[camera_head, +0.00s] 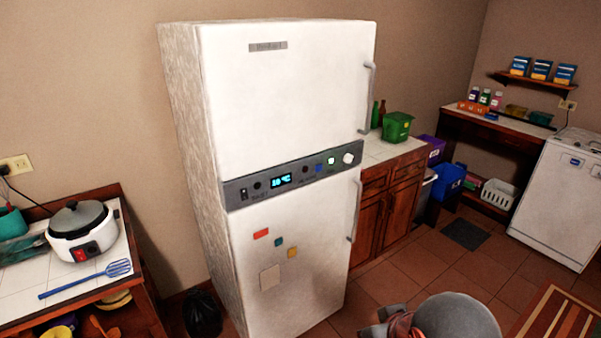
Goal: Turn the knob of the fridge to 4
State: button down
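The tall white fridge (285,110) stands in the middle of the camera_head view, with two doors and a grey control panel (235,193) between them. The white round knob (348,158) is at the panel's right end; its marks are too small to read. The panel also has a lit blue display (281,180), a blue button (319,169), a greenish lit spot (331,161) and dark round controls. Part of my arm shows at the bottom right, below and apart from the fridge. I cannot make out my gripper's fingers.
A tiled counter (25,275) with a rice cooker (81,231) and a blue spatula (85,279) is at the left. A black bag (203,314) lies by the fridge. A wooden cabinet (385,215) adjoins it at right. Tiled floor (440,265) is clear in front of that cabinet.

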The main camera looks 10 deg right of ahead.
aim_at(348, 159)
jog(key=i+l, duration=0.1)
jog(key=l, duration=0.25)
jog(key=i+l+u, duration=0.1)
jog(key=l, duration=0.3)
jog(key=i+l, duration=0.1)
jog(key=l, duration=0.25)
jog(key=i+l, duration=0.1)
jog(key=l, duration=0.3)
jog(key=u, duration=0.05)
